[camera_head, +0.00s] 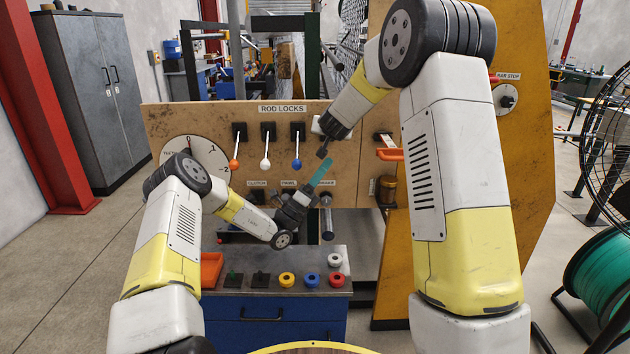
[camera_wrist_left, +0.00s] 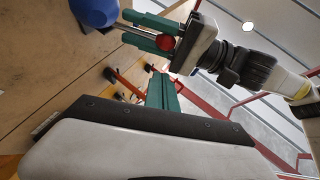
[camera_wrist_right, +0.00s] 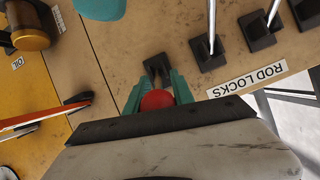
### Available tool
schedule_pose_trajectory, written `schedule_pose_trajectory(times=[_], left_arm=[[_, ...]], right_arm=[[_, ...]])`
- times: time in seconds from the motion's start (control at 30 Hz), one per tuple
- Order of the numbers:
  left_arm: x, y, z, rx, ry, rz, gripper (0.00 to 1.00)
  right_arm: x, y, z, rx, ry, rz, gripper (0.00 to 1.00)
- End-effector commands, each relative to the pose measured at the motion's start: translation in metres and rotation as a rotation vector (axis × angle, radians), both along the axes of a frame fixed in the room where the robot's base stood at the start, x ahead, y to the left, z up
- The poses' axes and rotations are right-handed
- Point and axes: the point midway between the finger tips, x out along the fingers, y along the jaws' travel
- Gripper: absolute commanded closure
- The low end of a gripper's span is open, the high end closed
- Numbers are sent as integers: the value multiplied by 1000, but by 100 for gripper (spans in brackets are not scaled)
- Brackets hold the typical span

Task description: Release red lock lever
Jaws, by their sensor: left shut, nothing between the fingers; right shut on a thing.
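The red lock lever's round knob (camera_wrist_right: 157,100) sits between the teal fingers of my right gripper (camera_wrist_right: 155,93), which is shut on it. Its black mount (camera_wrist_right: 157,68) shows on the wooden panel. The red knob also shows in the left wrist view (camera_wrist_left: 165,43), with part of its metal rod. In the head view the red lever is hidden behind my right wrist. My left gripper (camera_head: 321,171) is shut and empty, its teal fingers pointing up in front of the panel, below the right gripper. Its fingers also show in the left wrist view (camera_wrist_left: 162,92).
The ROD LOCKS panel (camera_head: 210,122) also carries orange (camera_head: 234,164), white (camera_head: 265,163) and blue (camera_head: 297,163) knobbed levers, hanging down. An orange handle (camera_head: 390,154) juts out at right. A bench (camera_head: 315,292) with several coloured buttons stands below. A yellow-brown post (camera_head: 525,190) rises at right.

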Motion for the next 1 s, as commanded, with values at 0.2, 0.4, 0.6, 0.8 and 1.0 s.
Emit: schedule_pose_trajectory(times=[0.2,0.4,0.6,0.8,1.0], left_arm=[[16,-6,32,2,-5,2,100],[24,-4,45,2,-3,1,100],[25,-3,47,1,-1,0,100],[26,-3,48,1,2,1,100],[30,-1,63,-2,52,2,100]], right_arm=[[0,1,-1,1,3,1,100],[0,1,-2,1,3,1,100],[0,1,-2,1,4,2,100],[-1,1,-2,1,4,2,100],[-1,1,-3,0,5,2,100]])
